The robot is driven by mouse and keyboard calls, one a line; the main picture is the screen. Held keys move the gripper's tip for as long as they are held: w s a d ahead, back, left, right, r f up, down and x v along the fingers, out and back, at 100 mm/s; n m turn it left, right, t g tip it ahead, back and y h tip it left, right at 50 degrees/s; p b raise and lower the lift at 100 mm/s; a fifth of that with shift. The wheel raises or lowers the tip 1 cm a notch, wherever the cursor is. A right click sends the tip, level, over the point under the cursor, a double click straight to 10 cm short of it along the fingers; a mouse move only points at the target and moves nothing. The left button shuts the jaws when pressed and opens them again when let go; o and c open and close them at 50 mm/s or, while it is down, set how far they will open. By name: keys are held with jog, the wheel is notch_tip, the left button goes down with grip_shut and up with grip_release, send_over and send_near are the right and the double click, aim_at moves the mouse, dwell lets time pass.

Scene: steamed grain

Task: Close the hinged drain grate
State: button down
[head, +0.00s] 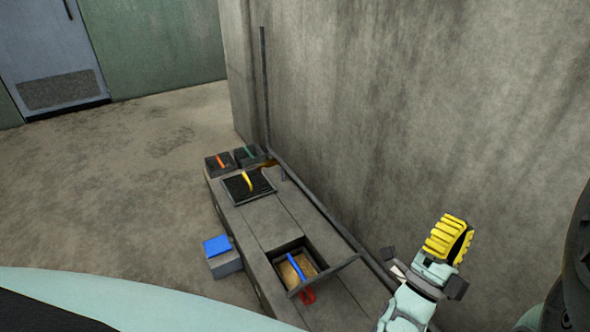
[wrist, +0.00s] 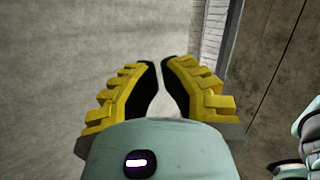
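A dark square grate with a yellow handle (head: 236,190) lies flat in the far part of the grey bench in the head view. Nearer, a square opening (head: 281,267) shows a tan inside. A blue bar (head: 297,268) crosses it, and a dark frame edge (head: 336,269) stands along its near side. I cannot tell for sure which part is the hinged grate. My gripper (head: 458,238) is up to the right of the opening, apart from it. In the wrist view its yellow fingers (wrist: 160,68) are nearly together with nothing between them. No grate shows there.
A dark pipe (head: 322,208) runs along the wall beside the bench. Bins with an orange handle (head: 220,160) and a green handle (head: 249,151) stand at the far end. A blue-topped block (head: 217,246) is at the left side. A red piece (head: 308,297) sits near the opening. The left floor is clear.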

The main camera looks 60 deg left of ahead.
jog(key=s+a+f+m+g+y+b, duration=0.1)
jog(key=s+a+f+g+y+b, duration=0.25)
jog(key=f+b, duration=1.1)
jog(key=s+a+f+m+g+y+b, duration=0.1)
jog(key=s+a+f+g+b, duration=0.5)
jog(key=f, duration=1.3)
jog(key=s+a+f+y+b, duration=0.2)
jog(key=a+f+y+b, duration=0.15)
jog(key=f+b, duration=1.3)
jog(key=w+a+r+h+b, duration=0.1)
jog(key=w+a+r+b, duration=0.2)
jog(key=a, duration=0.7)
jog(key=w+b, duration=0.2)
jog(key=w, duration=0.2)
jog(key=shift+w+a+r+m, duration=0.2)
jog(key=shift+w+a+m, duration=0.1)
jog(key=shift+r, duration=0.1)
